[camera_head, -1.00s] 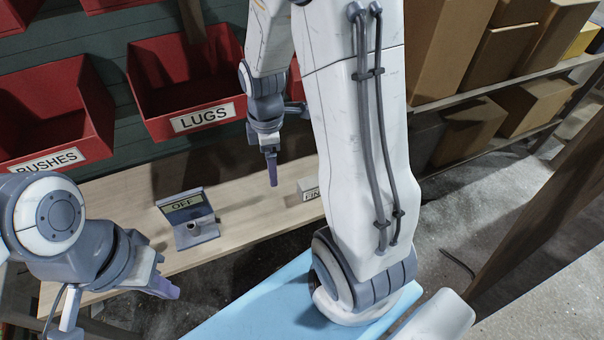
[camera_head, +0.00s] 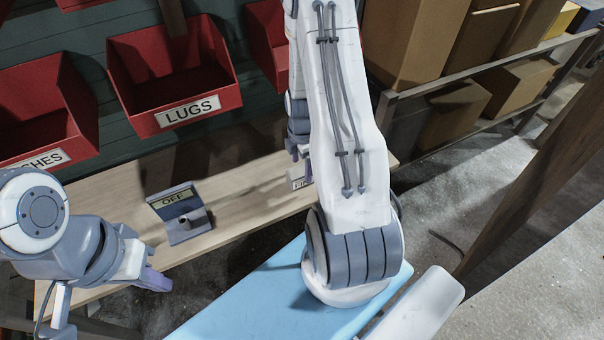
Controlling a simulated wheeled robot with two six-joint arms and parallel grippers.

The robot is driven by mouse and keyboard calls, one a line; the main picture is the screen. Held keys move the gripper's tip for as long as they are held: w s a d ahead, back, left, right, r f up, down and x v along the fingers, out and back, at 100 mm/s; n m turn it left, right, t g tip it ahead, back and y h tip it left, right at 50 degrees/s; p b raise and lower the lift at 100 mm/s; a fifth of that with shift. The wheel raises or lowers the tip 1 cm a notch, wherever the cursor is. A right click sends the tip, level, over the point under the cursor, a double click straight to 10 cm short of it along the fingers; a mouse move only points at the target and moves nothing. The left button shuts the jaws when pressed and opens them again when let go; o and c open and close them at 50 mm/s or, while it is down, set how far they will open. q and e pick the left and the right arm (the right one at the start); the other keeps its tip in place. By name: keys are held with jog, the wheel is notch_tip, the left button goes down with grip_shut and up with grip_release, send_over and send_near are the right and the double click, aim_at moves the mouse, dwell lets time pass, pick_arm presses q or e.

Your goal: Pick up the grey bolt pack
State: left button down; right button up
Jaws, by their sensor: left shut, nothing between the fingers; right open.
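I cannot make out a grey bolt pack in this view. My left gripper (camera_head: 157,281), with purple fingers, is shut and empty at the lower left, in front of the bench's near edge. I cannot tell whether the gripper touches the box.
A grey stand (camera_head: 187,228) marked "OFF" sits on the wooden bench (camera_head: 238,192). Red bins hang behind, including the LUGS bin (camera_head: 175,85). Cardboard boxes (camera_head: 415,40) fill the shelf at the right. A brown post (camera_head: 530,165) stands at the right.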

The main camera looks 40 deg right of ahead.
jog(key=shift+f, duration=1.45)
jog(key=shift+c, duration=0.3)
grip_shut()
jog(key=shift+r, duration=0.15)
